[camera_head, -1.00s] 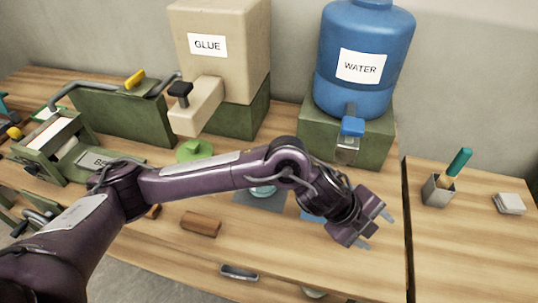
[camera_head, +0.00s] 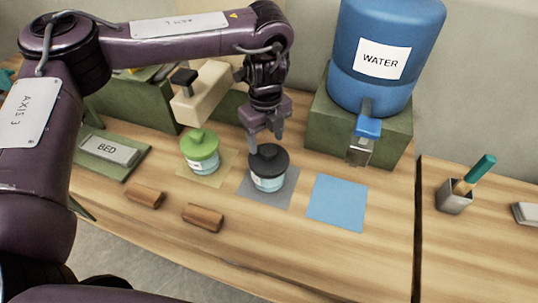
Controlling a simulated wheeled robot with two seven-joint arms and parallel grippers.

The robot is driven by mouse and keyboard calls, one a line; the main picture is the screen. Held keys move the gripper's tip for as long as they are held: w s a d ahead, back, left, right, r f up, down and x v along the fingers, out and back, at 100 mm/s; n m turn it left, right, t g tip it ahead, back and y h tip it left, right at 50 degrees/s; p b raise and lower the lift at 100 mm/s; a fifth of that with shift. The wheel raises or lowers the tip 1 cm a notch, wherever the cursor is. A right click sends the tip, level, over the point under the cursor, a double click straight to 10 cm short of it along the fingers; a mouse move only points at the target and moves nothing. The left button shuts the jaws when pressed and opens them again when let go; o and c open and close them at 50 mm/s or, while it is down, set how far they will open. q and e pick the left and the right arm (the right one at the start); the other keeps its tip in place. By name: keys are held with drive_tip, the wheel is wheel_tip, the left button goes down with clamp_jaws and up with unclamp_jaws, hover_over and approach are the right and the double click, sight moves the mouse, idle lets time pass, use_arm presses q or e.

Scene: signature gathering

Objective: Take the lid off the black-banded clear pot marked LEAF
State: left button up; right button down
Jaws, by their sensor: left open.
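The clear pot (camera_head: 267,183) with the black lid (camera_head: 268,160) stands upright on a dark grey mat (camera_head: 255,195). The lid is on it, with its knob upward. Its label is too small to read. My left gripper (camera_head: 265,138) points down just above the lid, with its fingers open and the lid knob close below the tips. I cannot tell whether the fingers touch the knob. My right gripper is not in view.
A green-lidded pot (camera_head: 200,152) stands close on the left. A blue mat (camera_head: 337,202) lies bare on the right. The blue WATER tank (camera_head: 385,50) with its tap is behind right. Two wooden blocks (camera_head: 146,196) (camera_head: 203,217) lie front left. A pen cup (camera_head: 453,197) stands far right.

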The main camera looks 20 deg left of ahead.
sight(269, 149)
use_arm(q)
drive_tip(key=f, duration=0.5)
drive_tip(key=shift+w+d, duration=0.2)
drive_tip(key=shift+d, duration=0.05)
drive_tip(key=c, duration=1)
